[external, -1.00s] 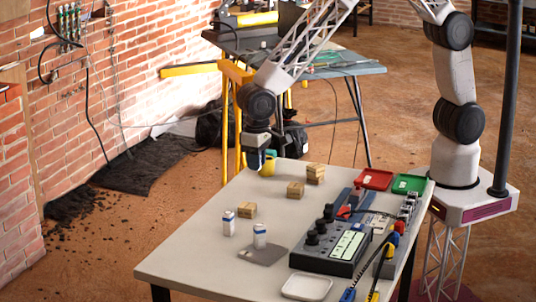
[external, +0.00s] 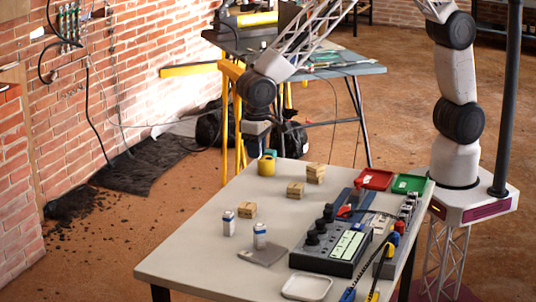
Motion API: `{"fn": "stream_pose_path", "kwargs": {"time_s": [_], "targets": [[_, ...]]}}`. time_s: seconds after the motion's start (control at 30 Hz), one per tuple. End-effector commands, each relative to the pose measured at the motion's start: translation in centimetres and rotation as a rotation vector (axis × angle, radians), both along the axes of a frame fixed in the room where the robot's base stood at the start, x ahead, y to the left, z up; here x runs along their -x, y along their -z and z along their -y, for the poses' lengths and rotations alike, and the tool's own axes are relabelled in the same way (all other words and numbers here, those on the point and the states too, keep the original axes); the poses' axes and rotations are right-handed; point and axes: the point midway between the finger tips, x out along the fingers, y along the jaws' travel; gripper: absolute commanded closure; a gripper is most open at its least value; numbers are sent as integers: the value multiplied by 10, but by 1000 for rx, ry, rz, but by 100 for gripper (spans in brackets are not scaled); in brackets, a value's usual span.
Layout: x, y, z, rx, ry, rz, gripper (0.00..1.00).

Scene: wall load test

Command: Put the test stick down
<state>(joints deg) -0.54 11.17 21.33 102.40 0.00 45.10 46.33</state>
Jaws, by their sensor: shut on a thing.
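My gripper (external: 260,149) hangs at the far left end of the pale table, seen from behind and small in the picture. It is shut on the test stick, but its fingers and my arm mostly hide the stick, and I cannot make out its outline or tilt. A yellow roll (external: 266,166) stands on the table just below the gripper in the picture. I cannot tell how far the gripper is from the roll or the table top.
The pale table (external: 195,258) holds wooden blocks (external: 247,210), two small white-and-blue containers (external: 260,236), a grey flat plate (external: 262,255), a control box (external: 330,245), a red tray (external: 374,179), a green tray (external: 408,184) and a white dish (external: 306,287). The left front is clear. A brick wall (external: 60,120) stands left.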

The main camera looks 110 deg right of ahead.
Motion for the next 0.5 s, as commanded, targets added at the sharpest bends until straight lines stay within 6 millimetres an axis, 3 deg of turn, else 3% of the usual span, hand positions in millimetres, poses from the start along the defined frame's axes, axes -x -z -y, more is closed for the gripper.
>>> {"fn": "stream_pose_path", "kwargs": {"time_s": [0.27,0.5], "targets": [[-2,0,-3,0,6,0,96],[-18,-2,-27,0,59,0,96]]}}
